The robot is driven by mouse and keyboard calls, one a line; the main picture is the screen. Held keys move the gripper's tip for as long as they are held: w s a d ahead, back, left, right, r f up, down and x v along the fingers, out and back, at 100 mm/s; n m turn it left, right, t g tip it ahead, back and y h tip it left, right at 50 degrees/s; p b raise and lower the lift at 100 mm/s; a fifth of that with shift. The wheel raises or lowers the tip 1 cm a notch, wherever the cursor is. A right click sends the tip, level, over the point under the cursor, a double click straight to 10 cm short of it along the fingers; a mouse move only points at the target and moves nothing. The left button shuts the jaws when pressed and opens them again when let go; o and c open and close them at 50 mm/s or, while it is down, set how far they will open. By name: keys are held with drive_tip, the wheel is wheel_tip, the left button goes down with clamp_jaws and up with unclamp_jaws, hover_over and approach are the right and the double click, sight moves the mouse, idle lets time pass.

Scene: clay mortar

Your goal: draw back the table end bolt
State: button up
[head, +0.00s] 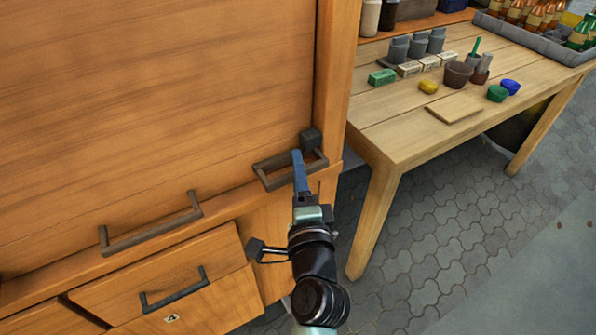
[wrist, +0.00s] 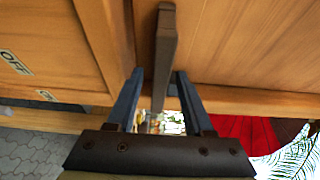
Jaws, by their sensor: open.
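At the right end of the wooden cabinet front, a small dark block (head: 311,138) sits beside a dark bar-shaped pull (head: 270,164). Which of these is the table end bolt I cannot tell for sure. My gripper (head: 298,154) reaches up to the pull, its blue fingers overlapping it in the head view. In the wrist view, my open gripper (wrist: 160,72) has one finger on each side of a dark bar (wrist: 165,45). Gaps show between the bar and both fingers, at least lower down. Contact at the tips is unclear.
A similar handle (head: 150,232) is on the cabinet to the left. Below it a drawer (head: 205,285) has a dark handle. A wooden table (head: 400,135) with pots, blocks and coloured lumps stands to the right. The paved floor (head: 430,230) beside it is open.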

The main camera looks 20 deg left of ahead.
drive_tip(key=shift+c, duration=0.2)
clamp_jaws()
idle(1.1)
